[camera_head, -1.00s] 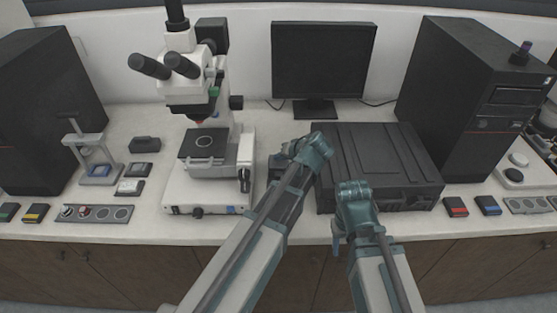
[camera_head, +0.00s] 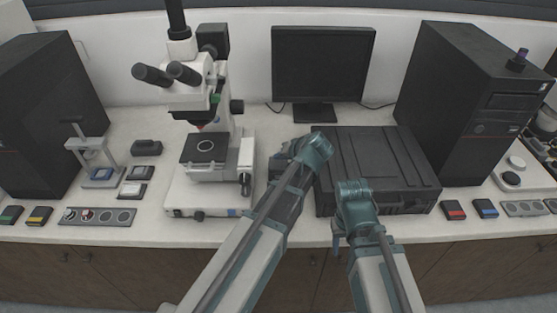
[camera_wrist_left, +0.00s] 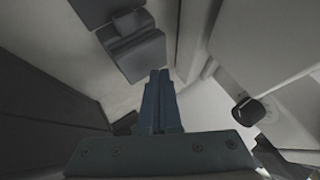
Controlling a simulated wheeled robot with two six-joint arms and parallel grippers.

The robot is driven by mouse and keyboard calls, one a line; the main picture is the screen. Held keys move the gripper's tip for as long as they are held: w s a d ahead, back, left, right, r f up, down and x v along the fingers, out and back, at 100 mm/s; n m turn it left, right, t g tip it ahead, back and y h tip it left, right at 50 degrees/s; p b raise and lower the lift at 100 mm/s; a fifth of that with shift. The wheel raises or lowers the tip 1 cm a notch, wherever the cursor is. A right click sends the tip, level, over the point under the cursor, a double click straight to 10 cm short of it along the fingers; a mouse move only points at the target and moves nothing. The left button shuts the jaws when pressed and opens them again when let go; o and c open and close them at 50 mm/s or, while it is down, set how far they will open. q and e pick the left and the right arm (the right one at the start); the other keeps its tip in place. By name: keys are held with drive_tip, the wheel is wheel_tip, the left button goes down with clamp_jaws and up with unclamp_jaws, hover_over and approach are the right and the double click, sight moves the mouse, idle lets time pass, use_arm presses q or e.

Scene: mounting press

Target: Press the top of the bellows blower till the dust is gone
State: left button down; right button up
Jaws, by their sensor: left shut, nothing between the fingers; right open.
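I cannot make out the bellows blower for certain in either view. A small dark thing (camera_wrist_left: 125,122) shows just left of my left fingers in the left wrist view, too hidden to name. My left gripper (camera_head: 282,162) hangs between the microscope and the flat black case, partly hidden by its own wrist. In the left wrist view my left gripper (camera_wrist_left: 158,82) has its blue fingers together with nothing between them. My right gripper (camera_head: 338,240) is open in front of the case, over the table's front edge, mostly hidden by its wrist. I can make out no dust.
The white microscope (camera_head: 205,185) stands left of my left gripper, and its knob (camera_wrist_left: 248,110) is close in the wrist view. The flat black case (camera_head: 385,160) is to the right. A monitor (camera_head: 322,62) stands behind. Black towers (camera_head: 465,100) flank the table.

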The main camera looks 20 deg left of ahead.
sight(280, 165)
use_arm(q)
drive_tip(key=shift+r, duration=0.2)
wheel_tip(280, 165, up, 5)
drive_tip(key=p, duration=0.5)
drive_tip(key=shift+f, duration=0.1)
idle(0.9)
drive_tip(key=s+d+f+m+g+h, duration=0.2)
drive_tip(key=s+d, duration=0.4)
drive_tip(key=s, duration=0.5)
drive_tip(key=s+d+f+m+g+h, duration=0.3)
drive_tip(key=s+d, duration=0.3)
drive_tip(key=s, duration=0.6)
drive_tip(key=shift+d+f+g+h, duration=0.25)
drive_tip(key=shift+f+g+h, duration=0.2)
drive_tip(key=shift+f, duration=0.3)
